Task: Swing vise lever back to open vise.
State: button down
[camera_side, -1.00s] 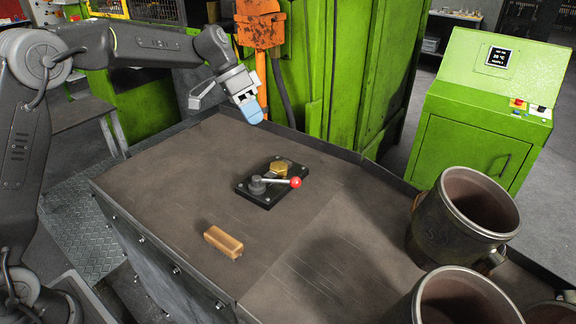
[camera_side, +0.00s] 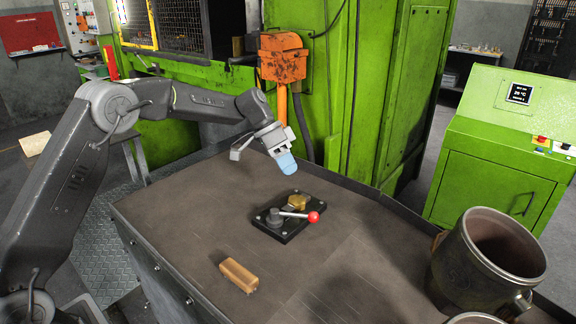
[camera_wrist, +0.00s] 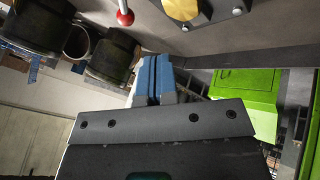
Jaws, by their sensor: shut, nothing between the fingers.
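The vise (camera_side: 286,218) is a black plate bolted on the table, with a dark pivot and a brass hexagonal piece (camera_side: 297,201). Its lever (camera_side: 296,214) is a silver rod with a red ball end (camera_side: 313,217), pointing right in the side view. In the wrist view the red ball (camera_wrist: 125,17) and the brass piece (camera_wrist: 182,8) show at the top edge. My gripper (camera_side: 288,165) has blue fingertips and hangs above the table behind the vise, apart from it. In the wrist view its blue fingers (camera_wrist: 154,78) are together and empty.
A brass-coloured bar (camera_side: 238,274) lies on the table (camera_side: 185,215) in front of the vise. A large dark metal pot (camera_side: 480,262) stands at the right. The green press (camera_side: 345,90) and orange box (camera_side: 283,57) are behind. The table left of the vise is clear.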

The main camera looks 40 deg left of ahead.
aim_at(310, 215)
jog(key=x, duration=0.7)
jog(key=shift+s+d+f, duration=0.1)
jog(key=shift+s+d, duration=0.65)
jog(key=shift+d, duration=0.35)
jog(key=shift+s+d+f, duration=0.15)
jog(key=shift+s+d, duration=0.1)
jog(key=shift+d, duration=0.25)
